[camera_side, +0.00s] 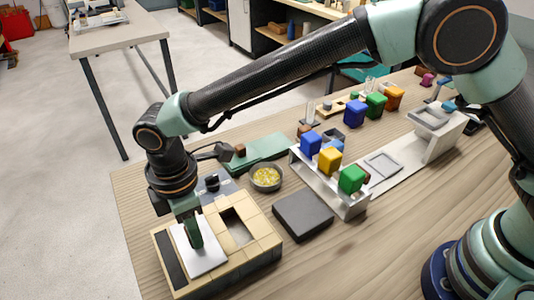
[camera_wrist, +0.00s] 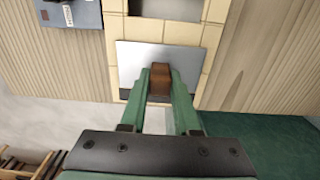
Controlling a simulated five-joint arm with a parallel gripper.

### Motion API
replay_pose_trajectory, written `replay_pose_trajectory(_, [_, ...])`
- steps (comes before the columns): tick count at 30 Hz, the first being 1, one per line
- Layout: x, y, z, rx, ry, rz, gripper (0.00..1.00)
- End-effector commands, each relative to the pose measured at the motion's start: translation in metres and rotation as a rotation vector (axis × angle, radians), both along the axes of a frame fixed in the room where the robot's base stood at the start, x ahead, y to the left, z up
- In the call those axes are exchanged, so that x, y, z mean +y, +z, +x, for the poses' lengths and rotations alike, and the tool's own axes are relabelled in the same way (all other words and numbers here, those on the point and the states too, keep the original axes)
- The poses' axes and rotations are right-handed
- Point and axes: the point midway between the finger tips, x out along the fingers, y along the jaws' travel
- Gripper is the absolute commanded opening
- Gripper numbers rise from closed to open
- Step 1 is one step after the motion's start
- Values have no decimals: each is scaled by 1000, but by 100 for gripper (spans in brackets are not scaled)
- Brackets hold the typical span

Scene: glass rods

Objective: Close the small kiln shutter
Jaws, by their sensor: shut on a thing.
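The small kiln (camera_side: 262,240) is a low block of tan bricks at the front left of the table. Its dark square opening (camera_side: 238,229) is uncovered; it also shows at the top of the wrist view (camera_wrist: 167,8). The shutter (camera_side: 209,258) is a flat pale metal plate lying on the bricks to the left of the opening. In the wrist view the shutter (camera_wrist: 132,54) carries a brown block handle (camera_wrist: 160,78). My gripper (camera_side: 196,243) points down over the plate, its green fingers (camera_wrist: 160,86) shut on the handle. In the side view the fingers hide the handle.
A dark grey slab (camera_side: 303,215) lies right of the kiln, and a bowl of yellow bits (camera_side: 266,177) stands behind it. A blue-grey plate with a dark knob (camera_side: 213,184) sits close behind the kiln. A pale rack (camera_side: 335,190) holds coloured blocks. The front right of the table is clear.

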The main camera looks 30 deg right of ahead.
Motion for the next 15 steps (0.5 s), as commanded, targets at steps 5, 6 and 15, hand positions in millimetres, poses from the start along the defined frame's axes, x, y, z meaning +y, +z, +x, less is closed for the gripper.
replay_pose_trajectory(5, [-1, 1, 0, 0, 1, 0, 0])
replay_pose_trajectory(6, [-3, 2, 0, 0, 0, 0, 0])
replay_pose_trajectory(15, [-49, 3, 1, -1, -2, 1, 0])
